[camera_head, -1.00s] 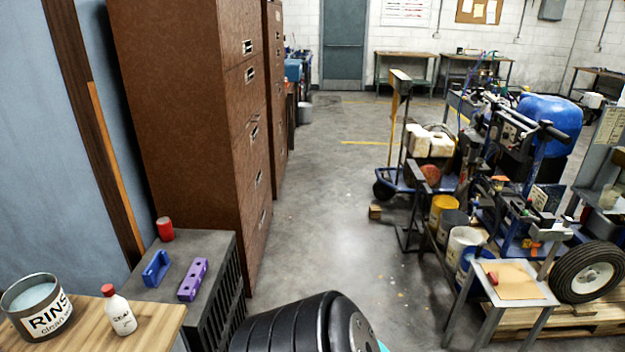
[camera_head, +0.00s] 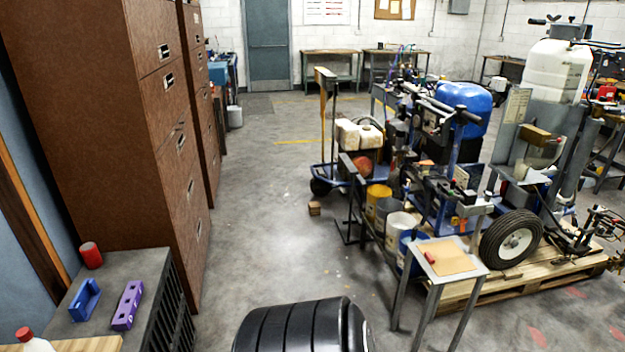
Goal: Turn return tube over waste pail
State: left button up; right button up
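A line striper with a white tank (camera_head: 556,70) and a black front tyre (camera_head: 510,239) stands on a wooden pallet (camera_head: 550,268) at the right. Several pails stand on the floor left of it, among them a yellow pail (camera_head: 378,195), a white pail (camera_head: 399,226) and a blue pail (camera_head: 410,250). I cannot tell which one is the waste pail. The return tube cannot be made out among the machine parts.
A small stand (camera_head: 437,270) holds a board and a red item in front of the pails. Brown cabinets (camera_head: 110,120) line the left, beside a dark crate (camera_head: 150,285) holding a blue block and a purple block. The middle floor (camera_head: 270,220) is clear.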

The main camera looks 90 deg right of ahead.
aim_at(408, 189)
jog(key=z, duration=2.5)
